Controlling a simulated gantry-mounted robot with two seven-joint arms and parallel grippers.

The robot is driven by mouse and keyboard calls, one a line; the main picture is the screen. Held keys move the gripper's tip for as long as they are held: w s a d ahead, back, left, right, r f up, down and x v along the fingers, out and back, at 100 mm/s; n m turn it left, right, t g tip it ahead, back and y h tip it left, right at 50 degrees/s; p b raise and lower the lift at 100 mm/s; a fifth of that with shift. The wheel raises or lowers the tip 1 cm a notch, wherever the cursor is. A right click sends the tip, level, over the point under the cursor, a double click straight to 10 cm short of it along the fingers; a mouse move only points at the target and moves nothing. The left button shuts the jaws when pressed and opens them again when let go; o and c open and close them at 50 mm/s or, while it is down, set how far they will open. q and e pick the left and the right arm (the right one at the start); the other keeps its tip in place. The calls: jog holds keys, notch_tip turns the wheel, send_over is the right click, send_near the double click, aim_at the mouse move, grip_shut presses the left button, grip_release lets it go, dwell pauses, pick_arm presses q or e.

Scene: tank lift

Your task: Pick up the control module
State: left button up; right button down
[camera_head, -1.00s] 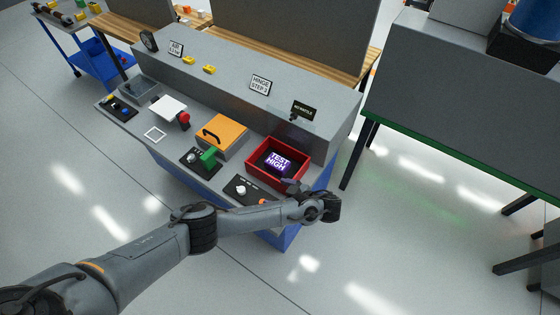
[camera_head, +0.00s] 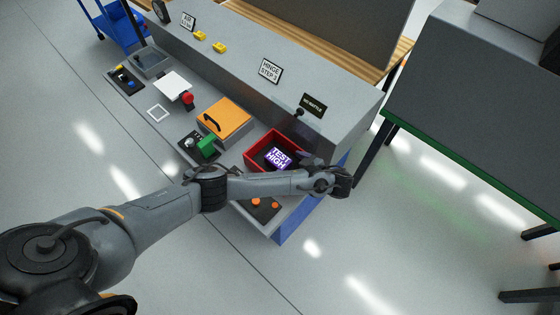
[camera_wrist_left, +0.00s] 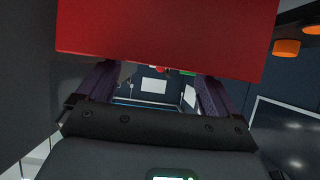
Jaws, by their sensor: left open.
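A small block with a lit purple face reading "TEST HIGH" (camera_head: 281,157) lies inside a red open tray (camera_head: 256,152) at the right end of the bench; I take it for the control module. My left gripper (camera_head: 307,160) is at the tray's right side, its fingers partly hidden by my wrist. In the left wrist view my left gripper (camera_wrist_left: 157,88) is open, with its fingers spread wide and nothing seen held. A red wall, likely the tray (camera_wrist_left: 165,40), fills the top of that view and hides what lies behind it. My right gripper is not in view.
The grey bench carries an orange lidded box (camera_head: 228,118), a green switch block (camera_head: 207,146), a red button (camera_head: 187,98) and yellow pieces (camera_head: 219,47). A raised grey back ledge (camera_head: 335,87) stands behind the tray. Open floor lies in front.

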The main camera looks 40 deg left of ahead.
aim_at(280, 159)
pick_arm(q)
jog(key=shift+a+f+b, duration=0.3)
jog(key=shift+a+f, duration=0.2)
jog(key=shift+a, duration=0.5)
jog(key=shift+b+x, duration=0.45)
jog(key=shift+x, duration=2.3)
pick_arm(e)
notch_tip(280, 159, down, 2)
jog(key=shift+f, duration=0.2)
pick_arm(q)
jog(key=shift+r, duration=0.1)
jog(key=c, duration=1.2)
